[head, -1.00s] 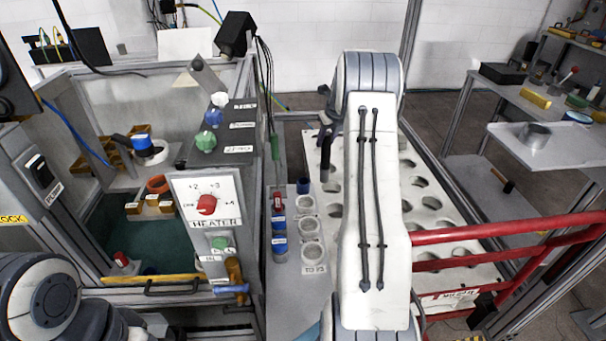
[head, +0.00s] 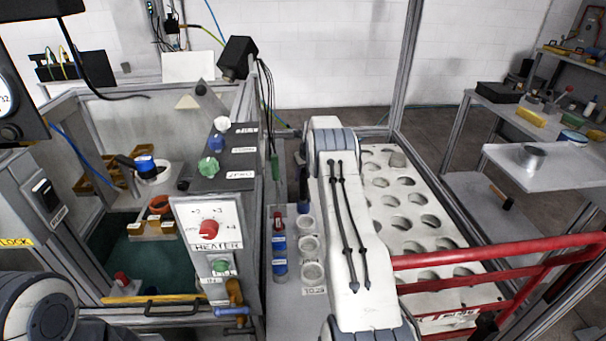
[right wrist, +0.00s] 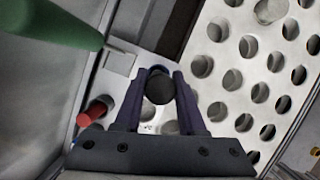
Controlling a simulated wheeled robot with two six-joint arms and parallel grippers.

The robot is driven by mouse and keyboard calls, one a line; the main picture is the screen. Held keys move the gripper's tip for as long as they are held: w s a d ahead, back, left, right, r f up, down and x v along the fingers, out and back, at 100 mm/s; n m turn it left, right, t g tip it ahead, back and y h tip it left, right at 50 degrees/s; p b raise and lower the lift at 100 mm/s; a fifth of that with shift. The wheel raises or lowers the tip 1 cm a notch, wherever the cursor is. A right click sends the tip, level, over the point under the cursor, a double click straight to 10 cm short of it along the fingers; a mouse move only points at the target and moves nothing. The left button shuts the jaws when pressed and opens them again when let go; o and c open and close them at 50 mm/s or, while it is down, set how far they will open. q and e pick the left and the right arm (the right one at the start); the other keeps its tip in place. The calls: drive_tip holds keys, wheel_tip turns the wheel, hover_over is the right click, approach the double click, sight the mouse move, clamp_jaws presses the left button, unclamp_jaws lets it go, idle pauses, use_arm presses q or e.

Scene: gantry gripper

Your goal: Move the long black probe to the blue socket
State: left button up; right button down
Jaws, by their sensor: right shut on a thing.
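My right gripper (right wrist: 160,78) is shut on the long black probe (right wrist: 159,88), whose dark round end shows between the two fingers in the right wrist view. In the head view, the right gripper (head: 303,172) is partly hidden behind my right arm, and dark parts of it and the probe run together. The blue socket (head: 303,207) is at the far end of a row of pale round sockets. The gripper and probe are right above or at it; I cannot tell whether the probe is in it. My left arm is at the lower left, its gripper out of sight.
A white rack (head: 420,240) with many round holes stands to the right, behind a red rail (head: 480,250). Red and blue capped cylinders (head: 279,250) stand left of the sockets. A green handle (right wrist: 55,22) is close on the left. The heater panel (head: 209,222) is further left.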

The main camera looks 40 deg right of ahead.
drive_tip(key=shift+r, duration=0.1)
drive_tip(key=c, duration=0.5)
unclamp_jaws()
drive_tip(key=shift+s+r, duration=0.1)
drive_tip(key=shift+r, duration=0.35)
drive_tip(key=v, duration=1.1)
drive_tip(key=shift+b, duration=0.35)
drive_tip(key=shift+s+a+f, duration=0.1)
drive_tip(key=shift+s, duration=0.1)
